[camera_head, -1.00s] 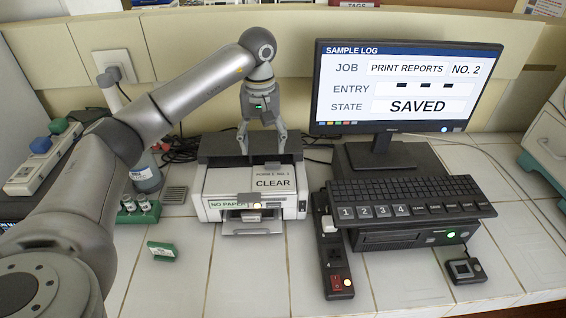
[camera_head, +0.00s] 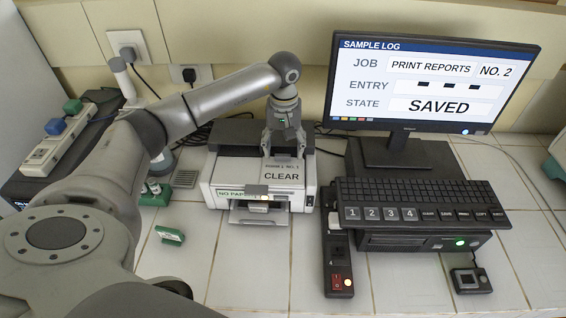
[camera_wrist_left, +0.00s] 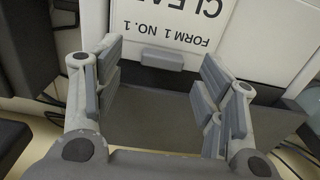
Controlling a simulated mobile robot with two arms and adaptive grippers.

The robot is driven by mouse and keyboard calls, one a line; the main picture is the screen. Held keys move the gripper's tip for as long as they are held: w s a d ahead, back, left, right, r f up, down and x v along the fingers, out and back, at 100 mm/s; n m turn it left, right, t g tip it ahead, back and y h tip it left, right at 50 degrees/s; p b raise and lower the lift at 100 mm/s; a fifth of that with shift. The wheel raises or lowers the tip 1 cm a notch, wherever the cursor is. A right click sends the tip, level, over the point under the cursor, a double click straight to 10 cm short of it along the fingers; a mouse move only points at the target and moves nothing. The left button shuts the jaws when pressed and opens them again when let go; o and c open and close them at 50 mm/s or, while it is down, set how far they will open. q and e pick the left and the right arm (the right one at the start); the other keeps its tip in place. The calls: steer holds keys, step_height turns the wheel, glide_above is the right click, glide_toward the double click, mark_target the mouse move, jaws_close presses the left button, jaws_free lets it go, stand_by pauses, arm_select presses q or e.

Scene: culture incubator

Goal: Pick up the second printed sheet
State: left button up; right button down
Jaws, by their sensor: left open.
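My left gripper (camera_head: 283,150) is open and points down at the rear of the white printer (camera_head: 216,194). In the left wrist view its two fingers (camera_wrist_left: 162,58) are spread with nothing between them, above the dark grey rear part of the printer. A light panel or sheet printed "FORM 1 NO. 1" and "CLEAR" (camera_head: 282,175) lies on the printer top, just in front of the fingers; its text shows upside down in the left wrist view (camera_wrist_left: 176,22). I cannot make out a separate second sheet. My right gripper is not in view.
The monitor (camera_head: 420,80) reads "PRINT REPORTS NO. 2", "SAVED". A keyboard (camera_head: 420,195) and a power strip with a red switch (camera_head: 338,260) are right of the printer. A green-edged block (camera_head: 170,236) lies at left. The front tiles are mostly clear.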

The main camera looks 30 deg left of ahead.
mark_target(282, 168)
arm_select(q)
steer(key=shift+s+f+p, duration=0.2)
steer(key=shift+f+p, duration=0.15)
steer(key=shift+f, duration=0.6)
steer(key=shift+w+f, duration=0.1)
steer(key=shift+f, duration=0.35)
steer(key=c, duration=0.9)
steer(key=shift+r, duration=0.1)
steer(key=shift+c, duration=0.2)
